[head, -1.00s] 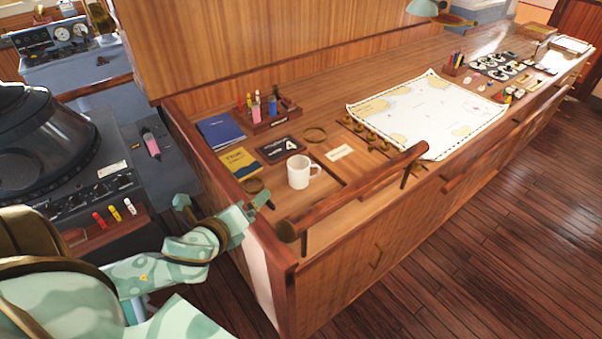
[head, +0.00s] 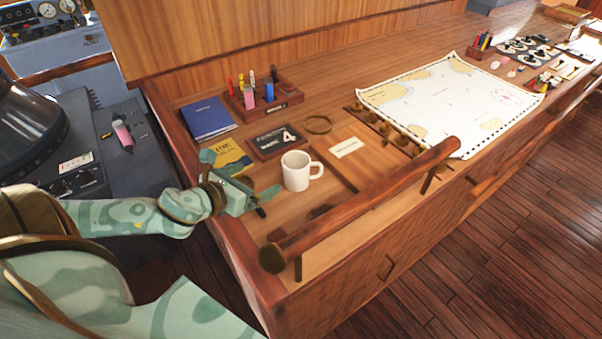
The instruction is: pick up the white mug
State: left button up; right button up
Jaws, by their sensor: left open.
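The white mug (head: 296,172) stands upright on the wooden chart desk (head: 340,215), its handle pointing right. My left gripper (head: 245,173) is over the desk's left end, just left of the mug. Its jaws are open and empty, with one finger toward the yellow book and the other reaching close to the mug's lower left side. I cannot tell whether that finger touches the mug. My right gripper is out of view.
A yellow book (head: 229,158), a dark card (head: 277,141) and a brass ring (head: 318,124) lie near the mug. A blue book (head: 208,118) and a pen holder (head: 264,103) are farther back. A wooden rail (head: 365,203) runs along the front edge. A chart (head: 450,100) lies to the right.

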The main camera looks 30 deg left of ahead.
pick_arm(q)
jog(key=b, duration=0.1)
send_near(304, 158)
jog(key=b+x, duration=0.1)
jog(key=x, duration=0.3)
jog(key=shift+w+f, duration=0.4)
jog(key=shift+w, duration=0.2)
jog(key=shift+s, duration=0.1)
jog(key=shift+c, duration=0.5)
jog(key=c, duration=1)
jog(key=shift+c, duration=0.6)
